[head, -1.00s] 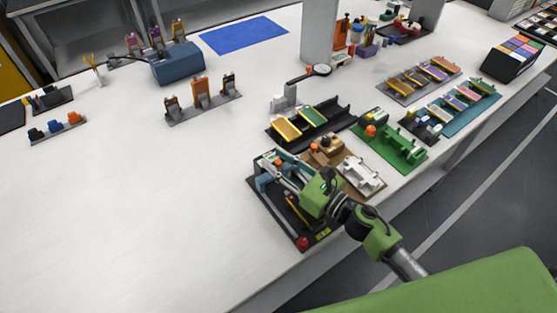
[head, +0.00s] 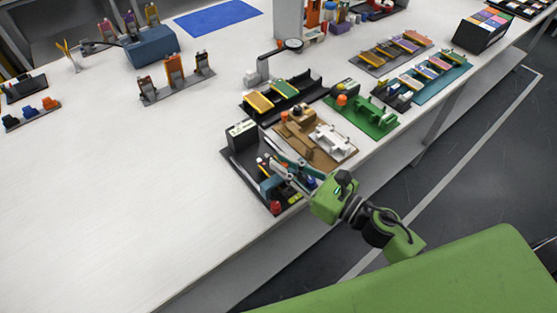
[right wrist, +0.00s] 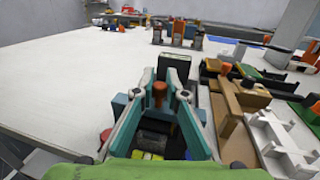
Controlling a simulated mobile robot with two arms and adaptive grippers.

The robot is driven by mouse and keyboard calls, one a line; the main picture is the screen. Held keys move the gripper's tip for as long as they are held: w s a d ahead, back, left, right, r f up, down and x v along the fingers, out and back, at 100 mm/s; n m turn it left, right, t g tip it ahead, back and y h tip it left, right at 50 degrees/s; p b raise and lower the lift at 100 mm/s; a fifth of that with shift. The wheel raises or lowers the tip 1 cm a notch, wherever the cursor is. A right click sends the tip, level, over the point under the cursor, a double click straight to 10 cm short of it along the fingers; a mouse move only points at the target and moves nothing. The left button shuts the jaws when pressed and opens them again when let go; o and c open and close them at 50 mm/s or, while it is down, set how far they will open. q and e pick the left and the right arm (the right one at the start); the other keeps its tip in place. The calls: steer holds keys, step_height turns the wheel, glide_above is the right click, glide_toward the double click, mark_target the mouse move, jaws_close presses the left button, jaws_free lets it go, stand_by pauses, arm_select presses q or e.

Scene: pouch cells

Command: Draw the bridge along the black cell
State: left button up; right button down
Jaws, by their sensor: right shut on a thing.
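The black cell (head: 240,173) is a flat black base at the front edge of the white table. A dark upright box (head: 241,134) stands at its back and also shows in the right wrist view (right wrist: 181,79). The bridge (head: 271,187) looks like a teal block over the front part of the base, partly hidden by my fingers. My right gripper (head: 276,170) is shut over the base. In the right wrist view an orange-brown knob (right wrist: 159,93) shows between its teal fingers; the exact contact is hidden. My left gripper is out of view.
A red knob (head: 276,207) stands at the base's front corner. A brown board (head: 299,147) with a white fixture (head: 334,138) lies close on the right, then a green fixture (head: 375,119).

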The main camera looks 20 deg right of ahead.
steer(key=c, duration=2)
jaws_free()
steer(key=shift+w, duration=0.1)
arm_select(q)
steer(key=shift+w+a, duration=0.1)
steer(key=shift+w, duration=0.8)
arm_select(e)
steer(key=v, duration=1.2)
